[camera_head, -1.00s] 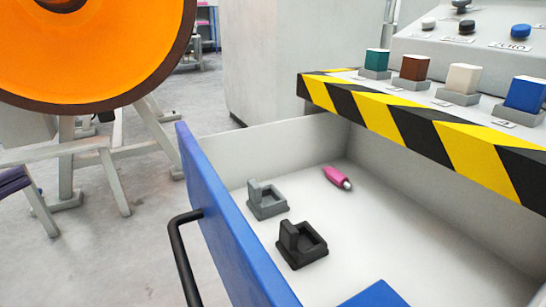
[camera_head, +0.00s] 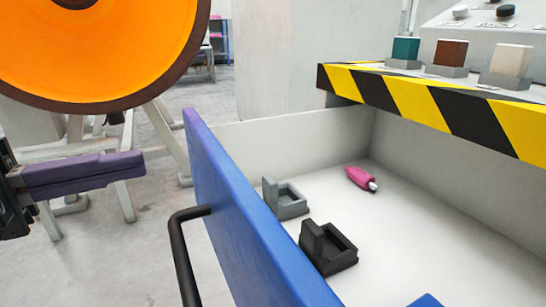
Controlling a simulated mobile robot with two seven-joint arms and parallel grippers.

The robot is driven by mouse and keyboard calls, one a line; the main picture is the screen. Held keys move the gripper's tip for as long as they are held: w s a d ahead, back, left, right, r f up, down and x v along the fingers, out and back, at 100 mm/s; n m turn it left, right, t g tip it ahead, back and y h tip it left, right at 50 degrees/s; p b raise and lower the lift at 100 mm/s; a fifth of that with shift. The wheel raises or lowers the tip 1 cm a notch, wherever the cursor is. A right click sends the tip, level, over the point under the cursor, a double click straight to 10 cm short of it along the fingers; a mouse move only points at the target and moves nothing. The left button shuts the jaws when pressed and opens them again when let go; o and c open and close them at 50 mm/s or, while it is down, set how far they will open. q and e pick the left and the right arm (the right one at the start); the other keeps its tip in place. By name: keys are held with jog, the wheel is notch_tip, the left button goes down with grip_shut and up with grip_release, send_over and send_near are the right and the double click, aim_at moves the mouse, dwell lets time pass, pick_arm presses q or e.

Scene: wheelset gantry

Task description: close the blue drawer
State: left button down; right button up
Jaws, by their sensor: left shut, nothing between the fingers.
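The blue drawer's front panel (camera_head: 240,215) stands at centre, running from the back left to the lower right. The drawer is pulled out, with its white inside (camera_head: 400,215) exposed under the console. A black bar handle (camera_head: 181,255) is on the outer side of the panel. My left gripper (camera_head: 138,163) comes in from the left edge, with purple fingers shut and empty. In the picture it is left of the panel, with a visible gap between them. My right gripper is not in view.
In the drawer lie a grey holder (camera_head: 288,202), a black holder (camera_head: 330,250), a pink tool (camera_head: 360,177) and part of a blue object (camera_head: 426,301). A striped console edge (camera_head: 440,108) overhangs it. An orange wheel (camera_head: 95,45) stands back left.

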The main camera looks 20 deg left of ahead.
aim_at(202, 151)
pick_arm(q)
jog(key=b+x, duration=0.1)
jog(key=x, duration=0.4)
jog(key=shift+w+d, duration=0.15)
jog(key=shift+w, duration=0.05)
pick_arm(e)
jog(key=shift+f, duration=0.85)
pick_arm(q)
jog(key=shift+d, duration=0.1)
